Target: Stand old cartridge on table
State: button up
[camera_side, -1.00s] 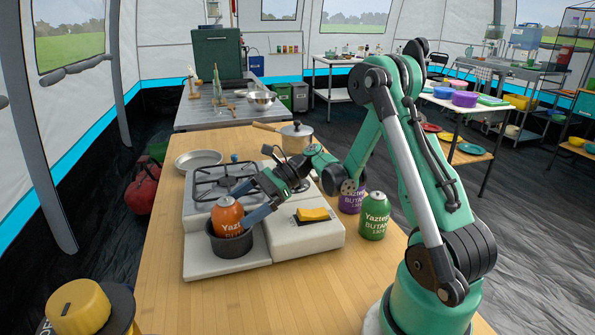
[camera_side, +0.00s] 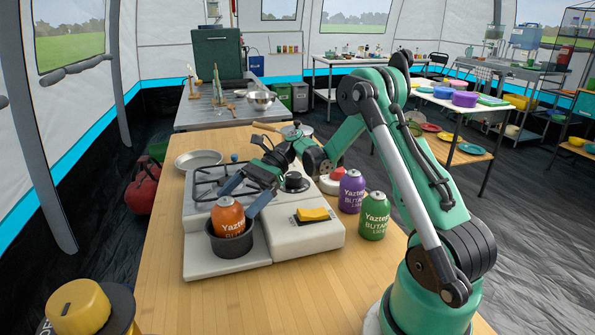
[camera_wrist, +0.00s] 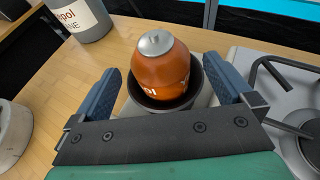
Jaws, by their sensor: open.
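An orange cartridge (camera_side: 228,216) with a metal top stands upright in a dark round cup (camera_side: 231,246) at the front left of the white stove. In the wrist view the orange cartridge (camera_wrist: 162,72) sits in the dark cup (camera_wrist: 160,103), its lower part hidden by the rim. My gripper (camera_side: 240,196) is open just above and behind the cartridge. In the wrist view my gripper (camera_wrist: 162,66) has one blue finger on each side of the cartridge, with a gap on both sides. A purple cartridge (camera_side: 350,192) and a green cartridge (camera_side: 374,216) stand on the wooden table (camera_side: 300,288).
A yellow-capped object (camera_side: 79,305) is at front left. The front of the table is clear.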

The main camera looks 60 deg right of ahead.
aim_at(214, 223)
jog(key=shift+x, duration=2.6)
jog(key=c, duration=1.5)
jog(key=shift+r, duration=0.15)
